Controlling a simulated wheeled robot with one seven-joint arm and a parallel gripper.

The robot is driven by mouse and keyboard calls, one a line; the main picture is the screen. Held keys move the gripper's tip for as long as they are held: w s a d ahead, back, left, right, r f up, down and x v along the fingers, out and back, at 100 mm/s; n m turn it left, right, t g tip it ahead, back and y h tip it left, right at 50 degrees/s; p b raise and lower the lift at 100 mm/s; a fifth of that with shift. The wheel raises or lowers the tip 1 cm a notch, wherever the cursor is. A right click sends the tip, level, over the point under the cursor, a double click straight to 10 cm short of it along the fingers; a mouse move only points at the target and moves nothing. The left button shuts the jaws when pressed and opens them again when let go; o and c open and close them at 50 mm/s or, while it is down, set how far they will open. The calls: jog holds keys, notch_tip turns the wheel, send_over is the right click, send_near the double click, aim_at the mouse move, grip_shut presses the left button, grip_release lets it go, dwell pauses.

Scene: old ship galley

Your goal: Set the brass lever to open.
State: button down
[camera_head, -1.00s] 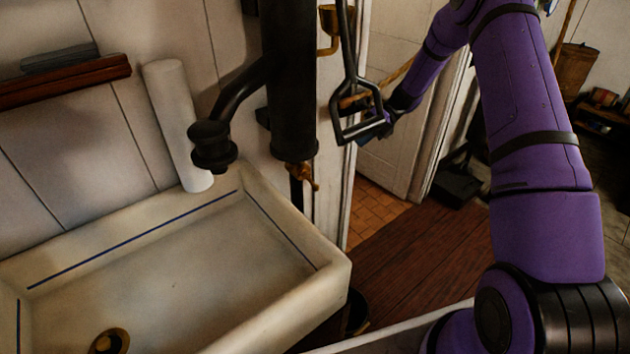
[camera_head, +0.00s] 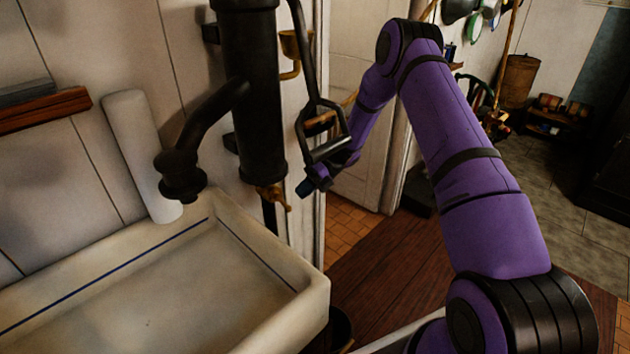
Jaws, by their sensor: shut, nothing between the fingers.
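A small brass lever (camera_head: 274,197) sits at the foot of the black pump (camera_head: 250,90), above the back right corner of the sink. It is small and dark, so its exact setting is hard to read. My gripper (camera_head: 304,188) is just right of the lever, at about the same height in the picture, with a small gap between them. It looks shut and empty. The pump's long black handle (camera_head: 311,75) hangs in front of my wrist, its loop end hiding part of it.
The pale sink (camera_head: 312,300) fills the lower left. A white roll (camera_head: 140,150) stands behind it. A brass cup on a bracket (camera_head: 291,45) is on the wall right of the pump. A white door (camera_head: 355,150) stands behind my arm. Wooden floor (camera_head: 390,265) lies right of the sink.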

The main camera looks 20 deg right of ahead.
aim_at(288, 207)
jog(key=shift+x, duration=2.05)
jog(key=y, duration=0.1)
jog(key=a+f+y, duration=0.1)
jog(key=shift+s+f+m+g+y, duration=0.1)
jog(key=shift+s+m+g+y, duration=0.2)
jog(key=shift+g+y, duration=0.1)
jog(key=shift+s+a+f, duration=0.1)
jog(key=shift+a+f, duration=0.15)
jog(key=shift+a, duration=0.15)
